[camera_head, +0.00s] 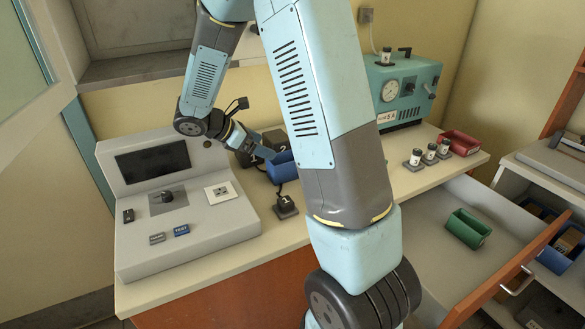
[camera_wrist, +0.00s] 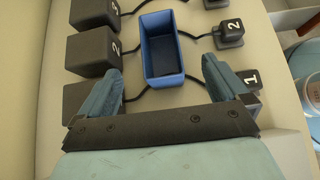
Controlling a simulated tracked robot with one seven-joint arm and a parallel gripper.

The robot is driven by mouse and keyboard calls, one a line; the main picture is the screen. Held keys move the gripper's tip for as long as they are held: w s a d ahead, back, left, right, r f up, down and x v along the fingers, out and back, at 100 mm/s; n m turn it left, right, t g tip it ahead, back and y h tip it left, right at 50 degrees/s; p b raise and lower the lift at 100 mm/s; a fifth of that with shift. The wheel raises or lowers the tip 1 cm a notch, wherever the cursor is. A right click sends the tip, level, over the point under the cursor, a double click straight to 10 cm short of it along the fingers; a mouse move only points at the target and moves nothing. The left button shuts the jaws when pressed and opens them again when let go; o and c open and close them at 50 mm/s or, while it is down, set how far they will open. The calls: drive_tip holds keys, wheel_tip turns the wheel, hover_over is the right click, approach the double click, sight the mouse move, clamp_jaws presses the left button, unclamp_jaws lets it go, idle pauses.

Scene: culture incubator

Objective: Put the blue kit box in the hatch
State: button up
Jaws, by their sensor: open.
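The blue kit box (camera_head: 282,172) is an open-topped bin on the bench, partly hidden by my arm in the head view. In the wrist view the blue kit box (camera_wrist: 166,83) looks empty and sits ahead of my gripper (camera_wrist: 161,70). The two fingers are spread apart, one toward each side of its near end; whether they touch it I cannot tell. In the head view my gripper (camera_head: 256,147) is low over the bench, just left of the box. A grey-framed recess with a sill (camera_head: 150,67) in the back wall may be the hatch.
Dark numbered blocks (camera_wrist: 90,52) and cabled plugs (camera_wrist: 229,35) flank the box. A grey console (camera_head: 190,235) stands left. A teal gauge device (camera_head: 405,85), small vials (camera_head: 429,153) and a red bin (camera_head: 460,143) are right. An open drawer (camera_head: 480,215) holds a green bin (camera_head: 468,229).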

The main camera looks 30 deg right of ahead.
approach(288, 156)
drive_tip(key=s+d, duration=0.1)
drive_tip(key=s+d+f, duration=0.1)
drive_tip(key=shift+s+d+f, duration=0.1)
drive_tip(key=shift+s, duration=0.25)
drive_tip(key=shift+x, duration=2.9)
drive_tip(key=shift+f, duration=0.2)
drive_tip(key=shift+c, duration=0.3)
drive_tip(key=c, duration=1.1)
drive_tip(key=shift+r, duration=0.6)
drive_tip(key=shift+c, duration=0.2)
drive_tip(key=r, duration=0.2)
drive_tip(key=shift+s+r, duration=0.2)
drive_tip(key=shift+r, duration=0.05)
drive_tip(key=s+a+r, duration=0.2)
drive_tip(key=s+r, duration=0.2)
drive_tip(key=s, duration=0.2)
drive_tip(key=s+a+r, duration=0.2)
drive_tip(key=s+r, duration=0.3)
drive_tip(key=s, duration=0.2)
drive_tip(key=shift+a+r, duration=0.2)
drive_tip(key=shift+a, duration=0.1)
